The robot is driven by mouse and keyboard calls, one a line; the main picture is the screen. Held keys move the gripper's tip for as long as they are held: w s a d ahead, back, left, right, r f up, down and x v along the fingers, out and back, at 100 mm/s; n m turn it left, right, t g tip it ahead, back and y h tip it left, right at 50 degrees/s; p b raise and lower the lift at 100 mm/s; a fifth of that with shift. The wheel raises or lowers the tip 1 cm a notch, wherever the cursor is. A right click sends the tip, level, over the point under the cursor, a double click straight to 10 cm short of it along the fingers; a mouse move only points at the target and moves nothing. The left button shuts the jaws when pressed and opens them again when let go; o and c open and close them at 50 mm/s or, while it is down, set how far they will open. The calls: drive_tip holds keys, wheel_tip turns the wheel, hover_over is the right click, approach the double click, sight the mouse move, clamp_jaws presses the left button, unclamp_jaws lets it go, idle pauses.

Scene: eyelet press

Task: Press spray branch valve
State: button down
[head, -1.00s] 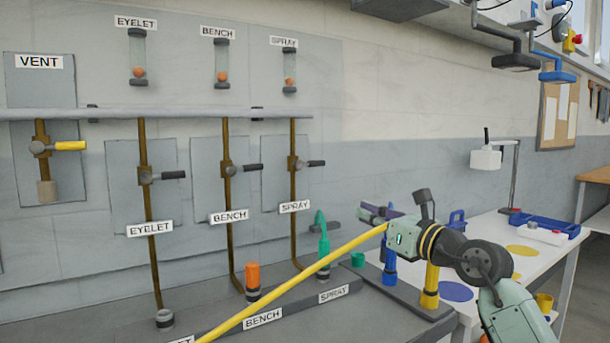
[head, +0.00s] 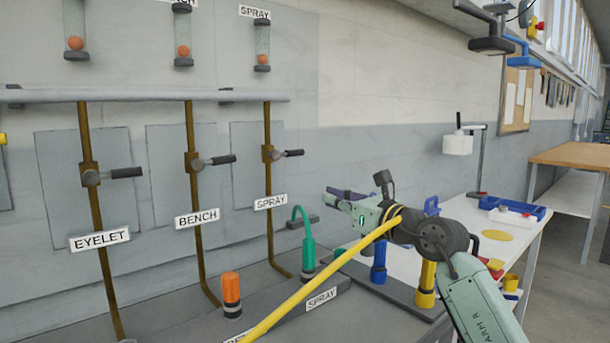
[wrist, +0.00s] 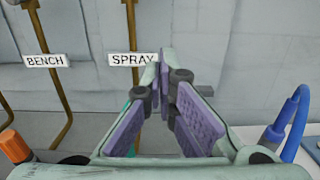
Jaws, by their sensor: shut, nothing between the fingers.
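The spray branch valve (head: 269,154) sits on the rightmost brass pipe, above the white SPRAY label (head: 270,202). Its dark lever (head: 293,153) points sideways to the right. My gripper (head: 331,191) is to the right of the spray pipe and a little lower than the valve, apart from it. Its purple-padded fingers are shut and empty. In the wrist view my gripper (wrist: 164,70) covers the right edge of the SPRAY label (wrist: 131,59).
The bench valve (head: 195,162) and eyelet valve (head: 91,175) stand to the left, levers sideways. A green fitting (head: 308,250) with a curved hose and an orange fitting (head: 231,291) rise from the ledge. A white table (head: 485,222) is at the right.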

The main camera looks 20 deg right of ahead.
sight(289, 154)
drive_tip(key=w+a+r+p, duration=0.3)
drive_tip(key=w+p, duration=0.3)
drive_tip(key=w, duration=0.4)
drive_tip(key=shift+a+r, duration=0.35)
drive_tip(key=shift+r, duration=0.35)
